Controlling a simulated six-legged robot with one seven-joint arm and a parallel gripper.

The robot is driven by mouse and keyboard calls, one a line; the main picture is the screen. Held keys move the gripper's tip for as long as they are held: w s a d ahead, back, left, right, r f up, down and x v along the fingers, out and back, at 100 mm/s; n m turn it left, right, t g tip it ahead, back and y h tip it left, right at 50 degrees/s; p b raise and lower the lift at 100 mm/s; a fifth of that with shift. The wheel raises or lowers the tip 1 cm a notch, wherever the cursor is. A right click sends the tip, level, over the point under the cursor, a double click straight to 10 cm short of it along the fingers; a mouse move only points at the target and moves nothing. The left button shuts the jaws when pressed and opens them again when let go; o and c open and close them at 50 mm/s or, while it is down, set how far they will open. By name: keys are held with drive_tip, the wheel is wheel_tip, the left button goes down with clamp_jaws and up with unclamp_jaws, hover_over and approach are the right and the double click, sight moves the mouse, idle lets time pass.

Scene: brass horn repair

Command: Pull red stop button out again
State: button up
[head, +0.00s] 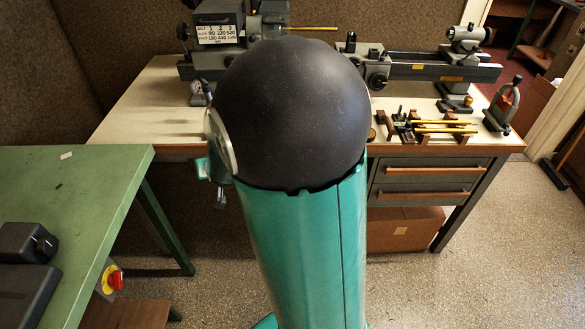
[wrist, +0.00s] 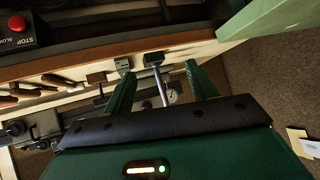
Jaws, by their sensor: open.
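In the wrist view a red button (wrist: 16,23) sits on a dark box in the top left corner, above a label that reads STOP. In the head view a red knob on a yellow surround (head: 114,280) is on a pale box below the green table's edge. I cannot tell whether the two are the same. My gripper (wrist: 159,70) is open in the wrist view, with its two green fingers apart. The STOP button is well left of the fingers, not between them. In the head view my arm hides most of the gripper.
A lathe (head: 430,70) stands on the wooden bench (head: 140,105) at the back. A rack of tools (head: 435,127) lies at its right. The green table (head: 90,185) is at left, with a dark device (head: 25,245) on it. Speckled floor (head: 490,260) is clear at right.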

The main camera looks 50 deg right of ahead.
drive_tip(key=s+d+f+m+h, duration=0.2)
drive_tip(key=d+f+h, duration=0.3)
drive_tip(key=d+f, duration=0.85)
drive_tip(key=s+d+f+t+h, duration=0.1)
drive_tip(key=s+d+f+h, duration=0.15)
drive_tip(key=s+f, duration=0.4)
drive_tip(key=s+d+f+t+h, duration=0.1)
drive_tip(key=s+d+f+h, duration=0.1)
drive_tip(key=s+d+f, duration=0.35)
drive_tip(key=s+x, duration=0.1)
drive_tip(key=x, duration=1)
drive_tip(key=shift+d, duration=0.35)
